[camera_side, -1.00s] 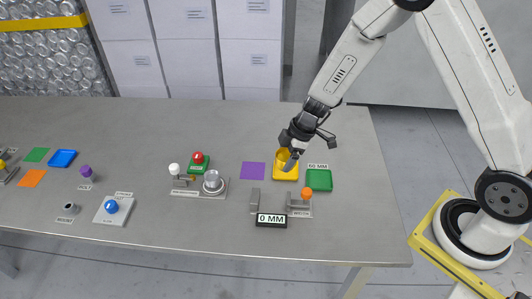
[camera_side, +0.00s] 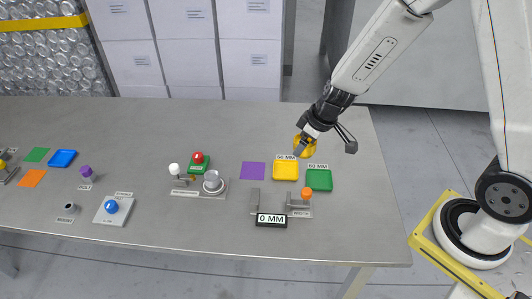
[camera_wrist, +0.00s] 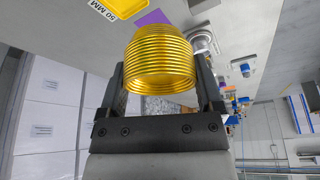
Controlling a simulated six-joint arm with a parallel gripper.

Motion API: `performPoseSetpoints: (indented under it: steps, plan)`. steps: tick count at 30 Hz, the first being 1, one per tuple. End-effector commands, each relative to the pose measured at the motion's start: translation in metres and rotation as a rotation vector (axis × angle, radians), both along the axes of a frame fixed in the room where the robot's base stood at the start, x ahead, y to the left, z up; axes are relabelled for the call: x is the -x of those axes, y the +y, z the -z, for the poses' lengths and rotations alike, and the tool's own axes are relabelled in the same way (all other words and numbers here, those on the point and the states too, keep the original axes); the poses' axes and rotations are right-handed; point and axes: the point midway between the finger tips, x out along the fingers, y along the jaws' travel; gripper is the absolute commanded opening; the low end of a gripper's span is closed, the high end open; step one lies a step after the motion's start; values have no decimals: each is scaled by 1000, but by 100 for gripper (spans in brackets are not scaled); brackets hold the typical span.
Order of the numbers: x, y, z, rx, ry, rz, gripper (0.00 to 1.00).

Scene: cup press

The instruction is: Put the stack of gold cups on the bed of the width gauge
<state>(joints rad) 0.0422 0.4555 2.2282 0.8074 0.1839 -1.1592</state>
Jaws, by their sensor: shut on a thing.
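My gripper (camera_side: 301,143) is shut on the stack of gold cups (camera_side: 307,148), held in the air above and behind the yellow tray. In the wrist view the ribbed gold stack (camera_wrist: 160,60) sits between the two dark fingers. The width gauge stands at the front of the table: a grey block (camera_side: 255,199), an orange-knobbed jaw (camera_side: 306,194) and a black display (camera_side: 271,220) reading 0 MM. The bed between the block and the jaw is empty.
The yellow tray (camera_side: 277,171), labelled 50 MM, is empty, with a green tray (camera_side: 319,180) to its right. A purple square (camera_side: 253,171) lies left of it.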

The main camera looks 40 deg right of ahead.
Motion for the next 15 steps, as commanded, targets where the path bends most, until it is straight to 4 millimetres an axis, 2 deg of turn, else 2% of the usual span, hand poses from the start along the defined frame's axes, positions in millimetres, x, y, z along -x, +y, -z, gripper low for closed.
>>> performPoseSetpoints:
  steps: [15]
  plan:
    - [4,-2,-14,6,-12,184,28]
